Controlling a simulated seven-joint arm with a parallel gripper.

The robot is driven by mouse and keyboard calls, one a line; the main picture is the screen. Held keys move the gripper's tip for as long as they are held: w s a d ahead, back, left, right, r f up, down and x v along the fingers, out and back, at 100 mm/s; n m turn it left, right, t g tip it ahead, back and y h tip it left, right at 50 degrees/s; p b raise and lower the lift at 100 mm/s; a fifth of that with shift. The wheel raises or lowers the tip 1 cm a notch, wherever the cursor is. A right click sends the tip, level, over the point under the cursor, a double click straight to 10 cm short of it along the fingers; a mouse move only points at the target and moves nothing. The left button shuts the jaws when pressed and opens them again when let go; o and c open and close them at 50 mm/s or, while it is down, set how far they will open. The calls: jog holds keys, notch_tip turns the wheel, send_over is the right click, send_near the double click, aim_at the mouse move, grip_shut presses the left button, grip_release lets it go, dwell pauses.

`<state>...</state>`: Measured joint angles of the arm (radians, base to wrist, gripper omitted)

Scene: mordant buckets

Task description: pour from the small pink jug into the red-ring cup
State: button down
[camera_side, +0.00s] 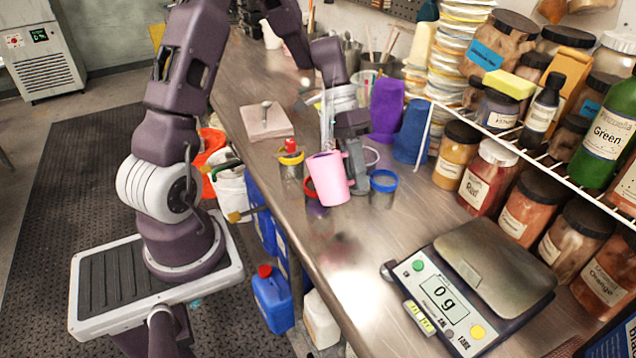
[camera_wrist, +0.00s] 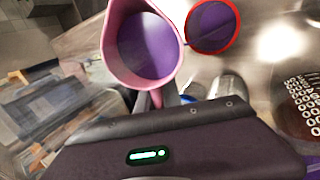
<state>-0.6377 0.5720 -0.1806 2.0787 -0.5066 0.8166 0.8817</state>
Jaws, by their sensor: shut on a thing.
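The small pink jug (camera_side: 328,180) is held by its handle side in my gripper (camera_side: 353,168), over the steel bench and leaning slightly left in the side view. The wrist view looks into the jug (camera_wrist: 107,42), where purple liquid shows. The red-ring cup (camera_wrist: 237,26) is just right of the jug's lip in the wrist view, with purple inside. A thin purple line shows between lip and cup; I cannot tell whether it is a stream. In the side view the red-ring cup (camera_side: 316,209) is mostly hidden behind the jug. My gripper is shut on the jug.
A blue-ring cup (camera_side: 383,190) stands close right of the jug, and a yellow-ring cup (camera_side: 291,164) stands to its left. A scale (camera_side: 470,285) reading 0 g sits at front right. Pigment jars line the right side. The bench in front of the jug is clear.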

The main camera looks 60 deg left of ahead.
jog(key=shift+d+f+h, duration=0.15)
jog(key=shift+f+h, duration=0.15)
jog(key=shift+h, duration=0.5)
jog(key=shift+d+f+h, duration=0.1)
jog(key=shift+f+h, duration=0.15)
jog(key=shift+h, duration=0.55)
dwell(2.9)
jog(key=shift+d+r+h, duration=0.15)
jog(key=shift+r+h, duration=0.45)
jog(key=shift+h, duration=0.5)
dwell(2.4)
